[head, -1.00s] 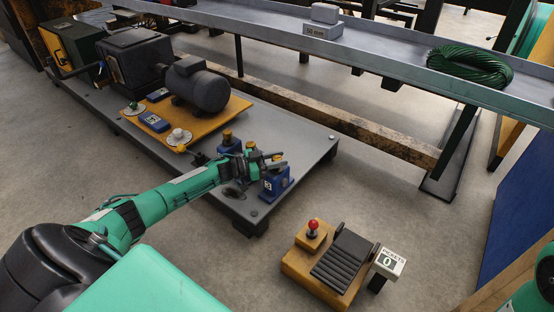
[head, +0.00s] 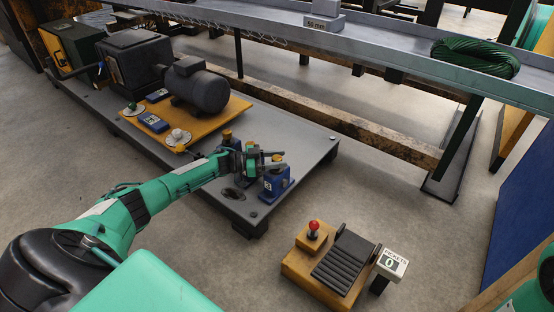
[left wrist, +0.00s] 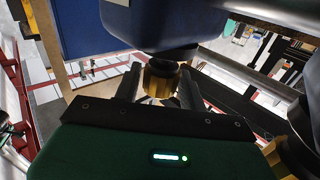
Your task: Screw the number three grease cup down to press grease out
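The number three grease cup (head: 277,158) is a brass cap on a blue block (head: 274,186) with a white number label, at the front right of the grey base plate. My left gripper (head: 275,163) reaches in from the left at cap height, its fingers around the cap. In the left wrist view the brass cap (left wrist: 161,78) sits between my two fingers (left wrist: 160,85), below the blue body. The fingers look open, with narrow gaps beside the cap; contact is unclear. My right gripper is not in view.
A second brass-capped block (head: 227,139) stands left of my gripper, partly hidden. A grey motor (head: 199,87) sits on a yellow plate behind. A long metal table (head: 400,62) runs across the back. A pedal box with a red knob (head: 313,227) stands on the floor at front right.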

